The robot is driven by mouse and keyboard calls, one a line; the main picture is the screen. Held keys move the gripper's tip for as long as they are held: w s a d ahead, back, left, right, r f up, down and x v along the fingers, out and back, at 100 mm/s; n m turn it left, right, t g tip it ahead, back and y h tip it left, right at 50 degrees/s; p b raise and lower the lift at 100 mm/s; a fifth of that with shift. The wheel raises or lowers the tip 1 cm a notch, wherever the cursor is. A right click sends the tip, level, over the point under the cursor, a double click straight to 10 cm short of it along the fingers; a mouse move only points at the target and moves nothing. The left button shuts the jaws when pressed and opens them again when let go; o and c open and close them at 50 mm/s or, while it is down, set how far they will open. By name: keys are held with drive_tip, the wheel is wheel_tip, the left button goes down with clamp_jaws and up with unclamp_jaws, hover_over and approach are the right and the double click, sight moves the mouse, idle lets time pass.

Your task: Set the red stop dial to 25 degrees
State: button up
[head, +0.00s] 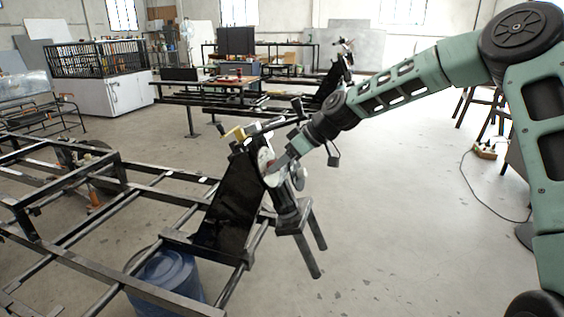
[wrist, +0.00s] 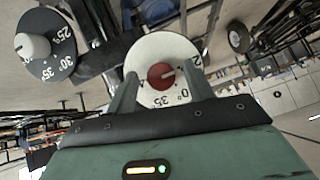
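The red stop dial (wrist: 162,76) is a red knob on a round white face with black numbers. A light pointer line on the knob points right and slightly up, between a partly hidden number starting with 2 and one ending in 0. A 35 shows lower on the face. My gripper (wrist: 158,68) is open, with one finger on each side of the red knob and gaps visible between. In the head view my gripper (head: 277,170) is at the white dial face (head: 265,158) on the dark upright panel; the red knob is not clear there.
A second dial (wrist: 33,47) with a black face and pale knob is at the left in the wrist view. The black panel (head: 232,208) stands on a metal frame (head: 95,270). A blue drum (head: 165,280) is below. Open floor (head: 400,220) lies to the right.

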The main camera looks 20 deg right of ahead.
drive_tip(key=p+v, duration=0.2)
drive_tip(key=v, duration=1.5)
drive_tip(key=shift+r, duration=0.2)
drive_tip(key=shift+d, duration=0.15)
